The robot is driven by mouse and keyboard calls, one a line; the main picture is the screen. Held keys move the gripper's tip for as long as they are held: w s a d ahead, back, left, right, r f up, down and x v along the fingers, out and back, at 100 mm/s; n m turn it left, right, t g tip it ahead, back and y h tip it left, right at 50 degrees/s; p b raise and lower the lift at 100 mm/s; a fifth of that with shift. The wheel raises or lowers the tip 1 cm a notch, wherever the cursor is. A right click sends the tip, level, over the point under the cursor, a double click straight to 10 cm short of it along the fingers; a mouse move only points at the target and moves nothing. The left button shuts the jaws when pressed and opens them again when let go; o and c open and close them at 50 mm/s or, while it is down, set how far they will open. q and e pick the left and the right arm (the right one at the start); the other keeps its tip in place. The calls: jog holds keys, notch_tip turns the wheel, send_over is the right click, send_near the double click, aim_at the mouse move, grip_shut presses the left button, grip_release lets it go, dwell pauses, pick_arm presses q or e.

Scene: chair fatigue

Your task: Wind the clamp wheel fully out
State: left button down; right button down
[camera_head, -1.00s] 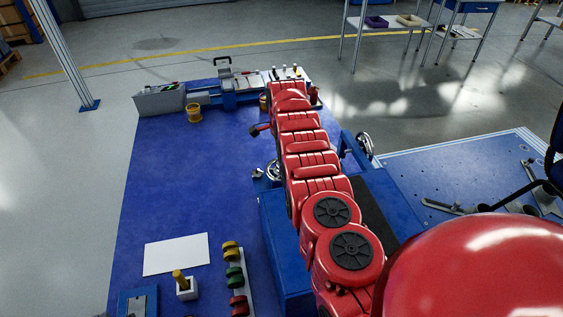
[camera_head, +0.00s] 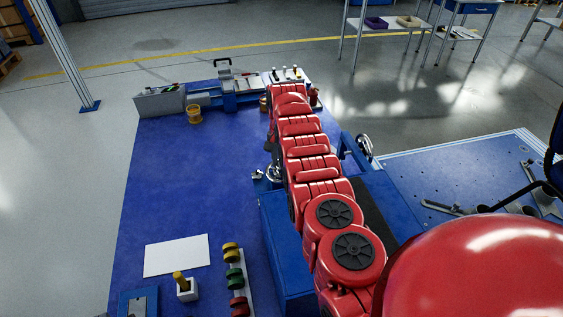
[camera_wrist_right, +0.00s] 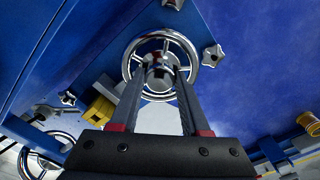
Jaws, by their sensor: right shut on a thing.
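The chrome clamp wheel (camera_wrist_right: 160,48) is in the upper middle of the right wrist view, with a round hub at its centre. In the head view the clamp wheel (camera_head: 272,172) is a small shiny piece left of my red right arm, mostly hidden. My right gripper (camera_wrist_right: 159,78) is shut on the wheel's hub, one finger on each side. In the head view the right gripper is mostly hidden by the arm; only a dark part shows. My left gripper is not in view.
A second chrome handwheel (camera_head: 364,145) is on the far side of the blue fixture; a wheel also shows at lower left in the wrist view (camera_wrist_right: 40,155). Star knobs (camera_wrist_right: 213,55) sit near the clamp wheel.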

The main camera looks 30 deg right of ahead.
jog(key=n, duration=0.4)
jog(key=shift+r+n, duration=0.1)
jog(key=shift+n, duration=0.2)
jog(key=n, duration=0.5)
jog(key=shift+p, duration=0.4)
jog(key=n, duration=0.9)
jog(key=shift+n, duration=0.3)
jog(key=n, duration=0.3)
jog(key=shift+n+b, duration=0.3)
jog(key=shift+b, duration=0.1)
jog(key=n+b, duration=0.1)
jog(key=n, duration=0.3)
jog(key=shift+n+b, duration=0.3)
jog(key=n+b, duration=0.1)
jog(key=n, duration=0.3)
jog(key=shift+w+b, duration=0.1)
jog(key=shift+b, duration=0.2)
jog(key=shift+n+b, duration=0.5)
jog(key=shift+n, duration=1.7)
